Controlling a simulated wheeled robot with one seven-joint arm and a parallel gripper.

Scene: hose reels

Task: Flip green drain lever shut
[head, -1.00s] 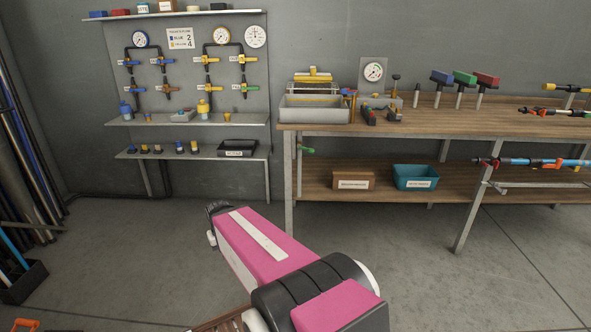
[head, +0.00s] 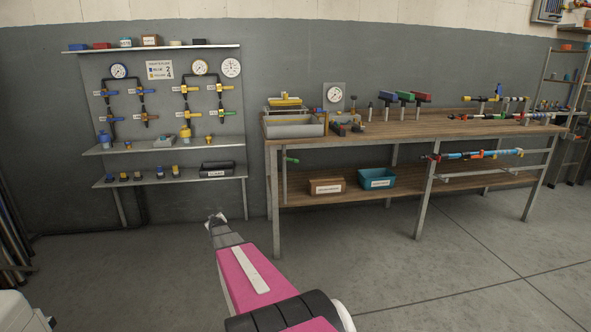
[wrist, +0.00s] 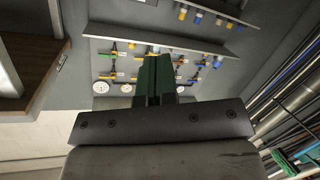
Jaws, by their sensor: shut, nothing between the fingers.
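The green drain lever (head: 291,160) shows small in the head view, below the grey basin (head: 294,127) at the left end of the workbench. It sticks out sideways beside the bench leg; its exact angle is too small to tell. My gripper (head: 217,218) is low over the floor, in front of and left of the bench, well apart from the lever. In the wrist view its dark green fingers (wrist: 156,80) are together with nothing between them. I cannot make out the drain lever in the wrist view.
A valve panel (head: 163,95) with gauges and colored valves hangs on the left wall, with shelves below. A brown box (head: 326,186) and a teal bin (head: 376,180) sit on the bench's lower shelf (head: 480,184). The floor in front of the bench is clear.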

